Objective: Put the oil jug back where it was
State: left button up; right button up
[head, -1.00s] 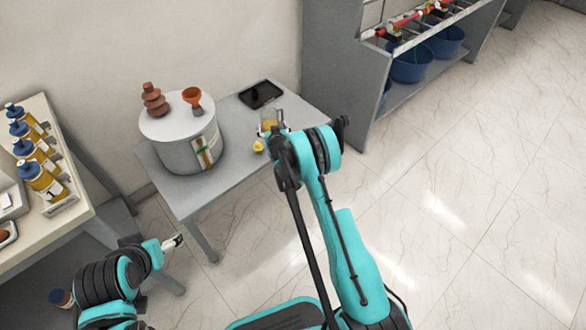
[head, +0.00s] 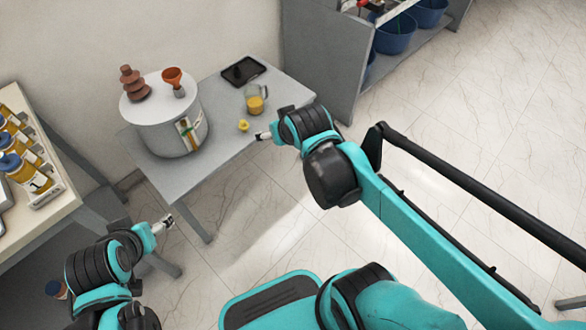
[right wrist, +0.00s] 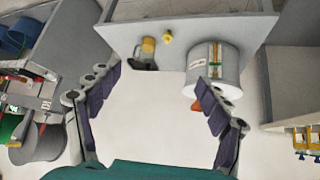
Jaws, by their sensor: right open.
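The oil jug (head: 255,102), a clear jug with yellow oil in it, stands on the grey table (head: 216,158) toward its right end. In the right wrist view the jug (right wrist: 148,45) is beyond my fingertips. My right gripper (head: 262,136) is open and empty, just off the table's front edge and apart from the jug. Its spread fingers show in the right wrist view (right wrist: 155,72). A black tray (head: 243,71) lies on the table behind the jug. My left gripper (head: 168,222) is in front of the table at the left; its jaws are too small to judge.
A small yellow object (head: 243,125) sits left of the jug near the front edge. A grey cylindrical tank (head: 165,135) with an orange funnel (head: 173,77) and brown bushing (head: 134,84) fills the table's left. Bottles (head: 24,174) stand on a left bench. A grey cabinet (head: 325,60) adjoins the right.

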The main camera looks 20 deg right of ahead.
jog(key=s+a+f+g, duration=0.1)
jog(key=s+f, duration=0.2)
jog(key=s, duration=0.7)
jog(key=shift+s+a+f+n+y, duration=0.15)
jog(key=shift+s+f+n+y, duration=0.05)
jog(key=shift+n+y, duration=0.1)
